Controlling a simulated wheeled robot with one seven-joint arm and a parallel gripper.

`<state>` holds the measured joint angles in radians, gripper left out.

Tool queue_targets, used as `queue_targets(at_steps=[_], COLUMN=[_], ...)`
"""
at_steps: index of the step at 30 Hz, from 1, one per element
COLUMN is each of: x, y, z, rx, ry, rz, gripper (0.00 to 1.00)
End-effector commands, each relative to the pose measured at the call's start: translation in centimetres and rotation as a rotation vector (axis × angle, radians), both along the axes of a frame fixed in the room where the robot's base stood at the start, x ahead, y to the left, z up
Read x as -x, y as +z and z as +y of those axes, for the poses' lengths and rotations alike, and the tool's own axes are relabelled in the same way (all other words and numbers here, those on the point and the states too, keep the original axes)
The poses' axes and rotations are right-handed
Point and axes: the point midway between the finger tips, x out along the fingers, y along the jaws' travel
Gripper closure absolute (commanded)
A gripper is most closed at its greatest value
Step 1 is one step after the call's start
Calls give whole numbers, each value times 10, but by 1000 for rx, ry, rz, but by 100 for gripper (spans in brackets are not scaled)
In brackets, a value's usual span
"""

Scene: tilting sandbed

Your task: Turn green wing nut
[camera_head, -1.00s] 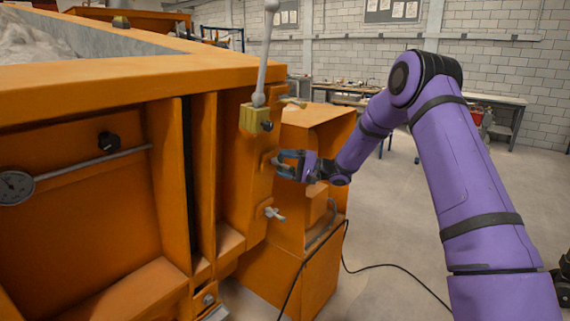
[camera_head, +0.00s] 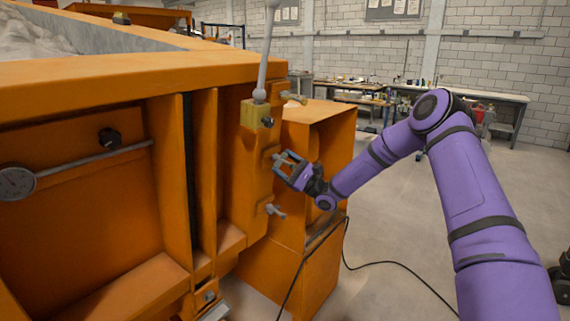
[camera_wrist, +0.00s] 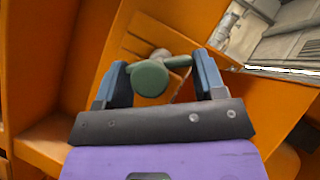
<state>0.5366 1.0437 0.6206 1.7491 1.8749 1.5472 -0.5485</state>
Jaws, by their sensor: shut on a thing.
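The green wing nut (camera_wrist: 150,78) sits on an orange plate in the wrist view, with one wing pointing right. My gripper (camera_wrist: 160,66) has its two blue-grey fingers around it, and the wing's tip meets the right finger. The left finger lies close against the nut's other side. In the head view my gripper (camera_head: 284,161) is at the middle of the orange post's side, pointing up and left. The green nut is mostly hidden by the fingers there.
Another wing nut (camera_head: 293,97) is above my gripper, and a grey one (camera_head: 276,211) is below it. A lever (camera_head: 262,60) rises from a yellow block (camera_head: 251,114). An orange box (camera_head: 318,190) stands close behind. A black cable (camera_head: 390,265) lies on the floor.

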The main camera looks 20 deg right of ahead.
Motion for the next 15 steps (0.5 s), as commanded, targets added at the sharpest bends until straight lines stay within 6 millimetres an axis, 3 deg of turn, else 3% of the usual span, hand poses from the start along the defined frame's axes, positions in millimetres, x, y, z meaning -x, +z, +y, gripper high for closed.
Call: queue_targets(at_steps=[15], x=[3], y=[-4], z=[3], rx=[-316], ry=[67], rz=[232], gripper=[60])
